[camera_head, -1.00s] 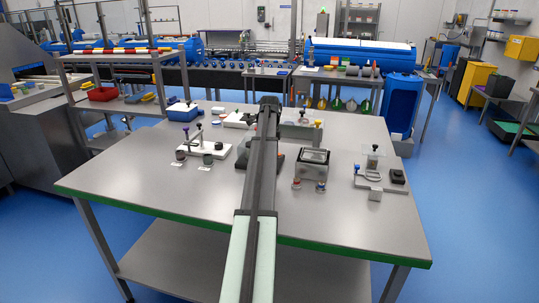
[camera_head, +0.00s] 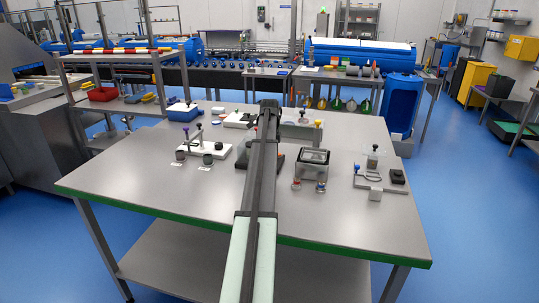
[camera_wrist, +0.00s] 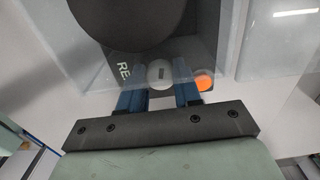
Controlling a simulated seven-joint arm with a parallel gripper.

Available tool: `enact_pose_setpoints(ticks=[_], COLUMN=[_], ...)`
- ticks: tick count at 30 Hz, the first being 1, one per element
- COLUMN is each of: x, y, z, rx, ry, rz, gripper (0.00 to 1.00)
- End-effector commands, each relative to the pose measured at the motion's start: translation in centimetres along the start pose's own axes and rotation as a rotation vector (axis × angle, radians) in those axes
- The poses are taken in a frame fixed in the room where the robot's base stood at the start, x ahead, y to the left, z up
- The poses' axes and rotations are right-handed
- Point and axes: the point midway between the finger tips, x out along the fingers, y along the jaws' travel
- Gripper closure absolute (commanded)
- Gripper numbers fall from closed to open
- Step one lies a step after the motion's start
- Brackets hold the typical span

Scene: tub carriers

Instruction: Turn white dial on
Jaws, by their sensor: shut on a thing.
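The white dial (camera_wrist: 159,69) is a small round knob with a short dark mark on its face, in the wrist view. The blue fingers of my gripper (camera_wrist: 161,86) stand on either side of it, and my gripper is shut on it. An orange round knob (camera_wrist: 204,79) sits just right of the right finger. Behind the dial is a dark panel (camera_wrist: 118,57) with partly hidden pale lettering, "RE" visible. In the head view, my arm runs up the middle of the table and the dial and fingertips cannot be made out.
A large dark round part (camera_wrist: 125,20) overhangs the panel in the wrist view. On the table (camera_head: 150,195), a white base with posts (camera_head: 205,150) stands left of my arm. A clear-topped box (camera_head: 313,162) and a grey fixture (camera_head: 380,181) stand to its right. The front left is clear.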

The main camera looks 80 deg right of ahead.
Motion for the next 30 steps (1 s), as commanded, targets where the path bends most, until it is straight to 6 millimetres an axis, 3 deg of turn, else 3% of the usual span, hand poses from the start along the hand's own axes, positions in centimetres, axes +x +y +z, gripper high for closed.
enact_pose_setpoints(ticks=[3,18,29,30], x=[-0.01,0.0,0.0,0.0], y=[-0.01,0.08,0.09,0.09], z=[0.01,0.02,0.03,0.03], rx=[0.0,-0.243,-0.266,-0.266], ry=[0.0,0.002,0.002,0.001], rz=[0.0,0.0,0.0,0.0], gripper=[0.98,0.98,0.98,0.65])
